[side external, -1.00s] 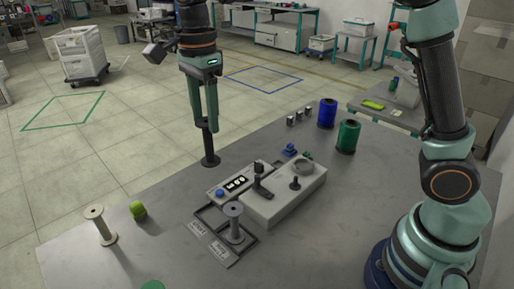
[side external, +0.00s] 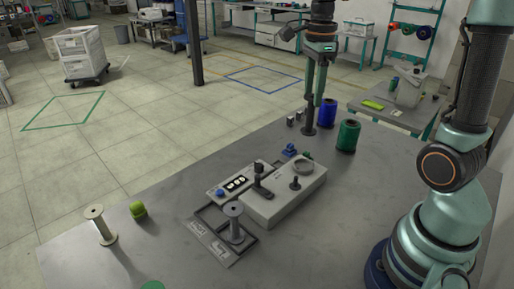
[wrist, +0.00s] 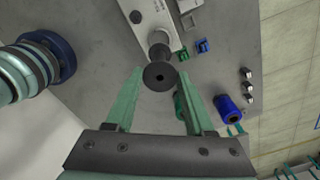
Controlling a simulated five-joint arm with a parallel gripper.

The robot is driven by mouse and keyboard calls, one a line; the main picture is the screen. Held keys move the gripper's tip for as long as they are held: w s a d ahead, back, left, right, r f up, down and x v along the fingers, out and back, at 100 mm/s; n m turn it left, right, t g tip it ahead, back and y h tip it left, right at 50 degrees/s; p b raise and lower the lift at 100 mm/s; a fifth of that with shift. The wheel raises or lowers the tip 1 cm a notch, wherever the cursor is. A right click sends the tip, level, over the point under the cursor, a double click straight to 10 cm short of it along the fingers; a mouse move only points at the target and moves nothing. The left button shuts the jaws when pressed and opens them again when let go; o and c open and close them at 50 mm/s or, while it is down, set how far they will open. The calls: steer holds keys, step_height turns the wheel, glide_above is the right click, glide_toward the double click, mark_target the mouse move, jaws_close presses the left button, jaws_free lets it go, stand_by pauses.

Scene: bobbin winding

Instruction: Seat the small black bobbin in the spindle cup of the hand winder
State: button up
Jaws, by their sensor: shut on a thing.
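My gripper (side external: 313,100) is shut on the small black bobbin (side external: 308,131) and points down. The bobbin hangs upright below the fingers, with its wide flange at the bottom. In the wrist view, the bobbin (wrist: 160,76) shows as a dark round disc between the fingertips. The grey hand winder (side external: 272,208) stands on the table, nearer the camera than the bobbin. A round grey ring (side external: 304,166), which looks like the cup, is on its top, near a short black knob (side external: 295,183). The wrist view shows part of the winder (wrist: 155,18); the bobbin is apart from it.
A blue spool (side external: 327,113) and a green spool (side external: 348,136) stand beside the gripper. A grey spool (side external: 234,222) stands in a black frame; another (side external: 99,226) is at left beside a lime piece (side external: 138,210).

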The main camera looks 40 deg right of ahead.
mark_target(308, 131)
steer(key=shift+a+f, duration=0.15)
steer(key=shift+f, duration=4.5)
steer(key=shift+f, duration=0.9)
steer(key=o, duration=1.1)
steer(key=shift+c, duration=0.2)
steer(key=shift+r, duration=3.5)
